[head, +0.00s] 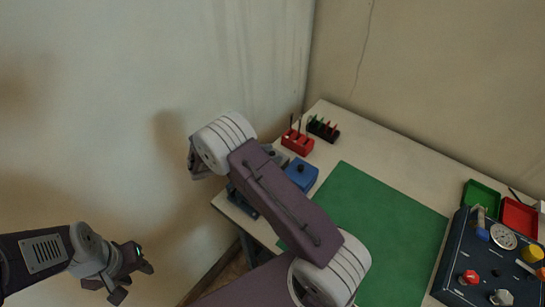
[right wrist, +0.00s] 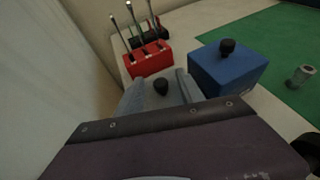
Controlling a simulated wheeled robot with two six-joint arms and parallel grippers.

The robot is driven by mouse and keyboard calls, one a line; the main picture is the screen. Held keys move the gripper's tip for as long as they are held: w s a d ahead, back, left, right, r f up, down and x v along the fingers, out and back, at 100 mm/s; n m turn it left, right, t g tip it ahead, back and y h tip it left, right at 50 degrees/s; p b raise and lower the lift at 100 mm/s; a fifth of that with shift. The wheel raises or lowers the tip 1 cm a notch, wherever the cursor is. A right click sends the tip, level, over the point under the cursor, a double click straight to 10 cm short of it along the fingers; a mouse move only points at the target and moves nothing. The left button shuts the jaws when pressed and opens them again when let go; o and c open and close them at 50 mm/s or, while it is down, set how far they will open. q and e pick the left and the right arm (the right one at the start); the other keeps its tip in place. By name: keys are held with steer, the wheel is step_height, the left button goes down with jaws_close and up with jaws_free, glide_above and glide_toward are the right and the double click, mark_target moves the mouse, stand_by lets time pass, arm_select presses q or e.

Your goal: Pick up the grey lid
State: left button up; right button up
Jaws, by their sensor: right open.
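The grey lid with a black knob (right wrist: 160,88) is in the right wrist view, left of a blue box (right wrist: 228,68). In the head view, its black knob (head: 271,153) shows beside my right arm, and much of the lid is hidden. My right gripper (right wrist: 160,92) is open, its grey fingers on either side of the knob. Whether they touch the lid I cannot tell. In the head view my right arm mostly covers that gripper. My left gripper (head: 134,283) is open and empty, away from the table at lower left.
A red rack with upright tools (right wrist: 148,60) stands behind the lid, with a darker rack (head: 323,129) beyond. Green (head: 481,196) and red (head: 519,217) trays and a dark control panel (head: 490,262) are at right. The wall is close at left.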

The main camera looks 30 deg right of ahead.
steer(key=shift+a+r, duration=0.1)
jaws_close()
step_height(320, 180, up, 4)
steer(key=shift+r, duration=0.1)
steer(key=s+d+r, duration=0.1)
steer(key=s+r, duration=0.1)
steer(key=s, duration=0.1)
steer(key=s+d+r, duration=0.2)
steer(key=s, duration=0.2)
steer(key=s+d+r, duration=0.2)
steer(key=s, duration=0.1)
steer(key=shift+s+d+r, duration=0.2)
steer(key=shift+d+r, duration=0.05)
steer(key=shift+r, duration=0.15)
